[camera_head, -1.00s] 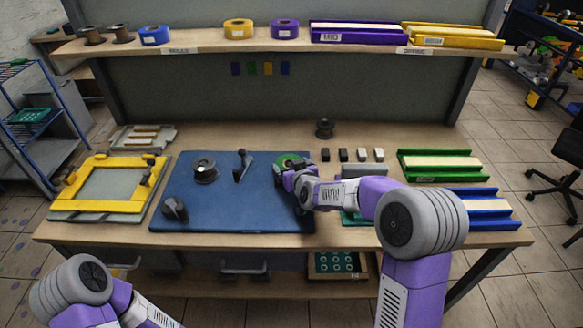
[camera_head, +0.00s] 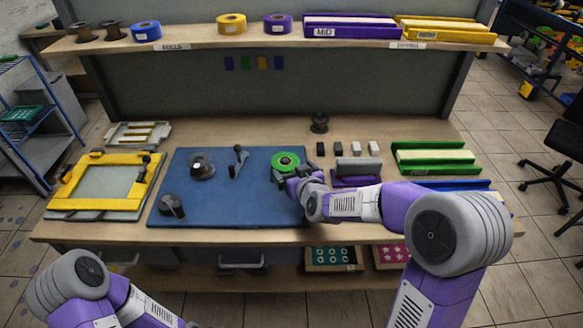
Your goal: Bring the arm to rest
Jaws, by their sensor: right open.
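My right arm comes in from the right, bent at a large grey elbow. My right gripper (camera_head: 282,179) is open, low over the right part of the blue mat (camera_head: 225,205), just in front of a green roll (camera_head: 286,161). The roll lies flat and shows as a whole ring, with nothing between the fingers that I can make out. Whether the fingers touch the roll is too small to tell. My left arm shows only at the lower left, with its elbow and a link; its gripper is out of view.
A grey spool (camera_head: 201,167), a dark lever (camera_head: 238,160) and a dark knob (camera_head: 172,206) stand on the mat. A yellow frame (camera_head: 107,203) lies left. A purple holder with a grey block (camera_head: 357,170) and a green tray (camera_head: 435,158) are right. The shelf (camera_head: 190,43) spans the back.

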